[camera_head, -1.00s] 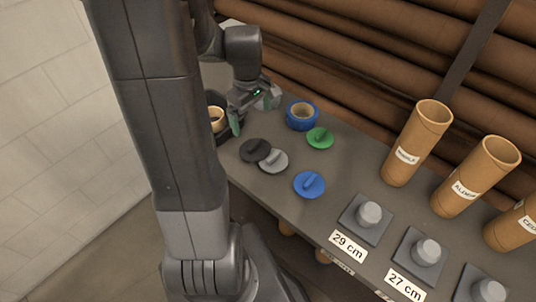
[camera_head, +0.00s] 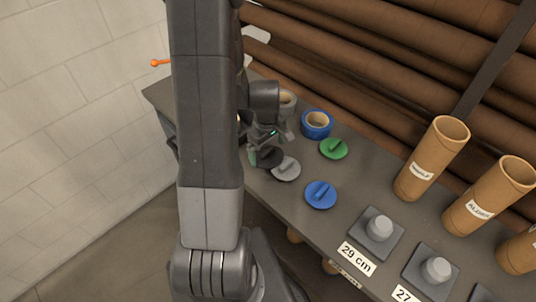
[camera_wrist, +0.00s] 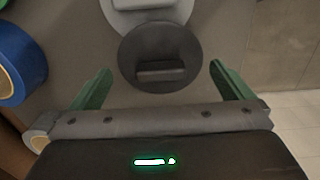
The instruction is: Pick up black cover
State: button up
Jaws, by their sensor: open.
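The black cover (camera_wrist: 160,50) is a round disc with a raised bar handle. In the wrist view it lies just ahead of my gripper (camera_wrist: 158,85), between the lines of the two green fingers. In the head view the black cover (camera_head: 268,157) lies at the left of the covers, partly hidden by my gripper (camera_head: 268,146). I cannot tell how high the fingertips are above it.
The grey cover (camera_head: 286,168) lies against or partly under the black one. Blue (camera_head: 320,194) and green (camera_head: 333,148) covers lie to the right. Blue tape (camera_head: 316,124) stands behind. Cardboard tubes (camera_head: 433,158) and grey holders (camera_head: 377,232) stand further right on the table.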

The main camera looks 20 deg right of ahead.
jog(key=shift+f, duration=0.9)
jog(key=c, duration=0.7)
jog(key=shift+r, duration=0.15)
